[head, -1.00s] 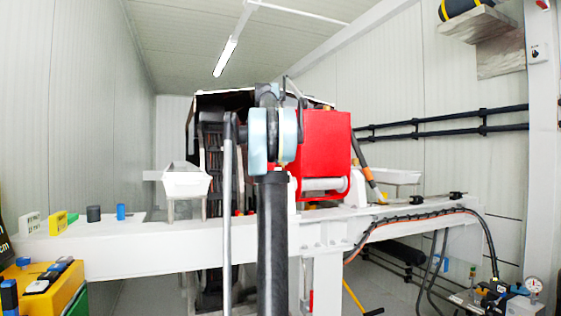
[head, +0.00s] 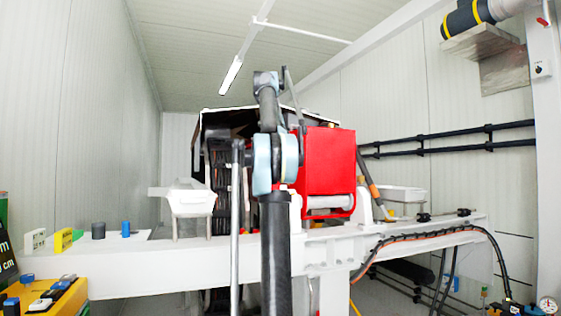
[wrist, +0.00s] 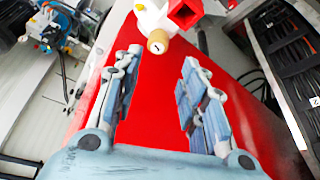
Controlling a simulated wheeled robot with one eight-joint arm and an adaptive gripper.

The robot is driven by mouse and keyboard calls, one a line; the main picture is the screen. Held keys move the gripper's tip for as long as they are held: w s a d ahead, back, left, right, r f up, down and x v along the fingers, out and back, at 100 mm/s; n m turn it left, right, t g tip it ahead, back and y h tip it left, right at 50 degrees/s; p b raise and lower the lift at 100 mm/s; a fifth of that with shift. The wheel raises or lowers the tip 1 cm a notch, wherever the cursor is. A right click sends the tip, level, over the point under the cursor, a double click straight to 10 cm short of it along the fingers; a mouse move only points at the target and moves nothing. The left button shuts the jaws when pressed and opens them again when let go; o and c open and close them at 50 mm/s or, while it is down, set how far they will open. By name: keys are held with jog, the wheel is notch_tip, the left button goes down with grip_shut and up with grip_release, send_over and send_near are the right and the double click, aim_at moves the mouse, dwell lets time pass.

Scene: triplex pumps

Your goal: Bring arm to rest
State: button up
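My gripper (wrist: 155,95) shows in the wrist view with its two blue-grey fingers spread apart. Nothing is between them. Behind the fingers lies the broad face of a red box (wrist: 150,85), with a gap I cannot judge. In the head view my arm rises in front of a white beam, its upper links folded up beside the same red box (head: 328,162). My gripper itself cannot be made out clearly in the head view.
A white beam (head: 190,262) spans the front, carrying white trays (head: 190,200), a blue cylinder (head: 126,229) and coloured blocks. A yellow case (head: 55,302) is at lower left. In the wrist view, a tan round knob (wrist: 158,42) and red square part (wrist: 186,12) are beyond the fingers.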

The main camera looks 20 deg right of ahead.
jog(key=shift+a+r, duration=0.1)
jog(key=shift+r, duration=0.15)
jog(key=shift+s, duration=0.1)
dwell(0.3)
jog(key=s+a+f+n+y, duration=0.1)
jog(key=s+a+f+n, duration=0.3)
jog(key=s+f, duration=0.9)
jog(key=s+a+f+n+y, duration=0.1)
jog(key=s+a+f+n, duration=0.3)
jog(key=f, duration=2.3)
jog(key=s+a+f+n+y, duration=0.2)
jog(key=s+a+f+n, duration=0.2)
jog(key=s+a+f, duration=0.7)
jog(key=s+f, duration=1)
jog(key=s, duration=0.1)
jog(key=shift+a+n, duration=0.25)
jog(key=shift+n, duration=0.15)
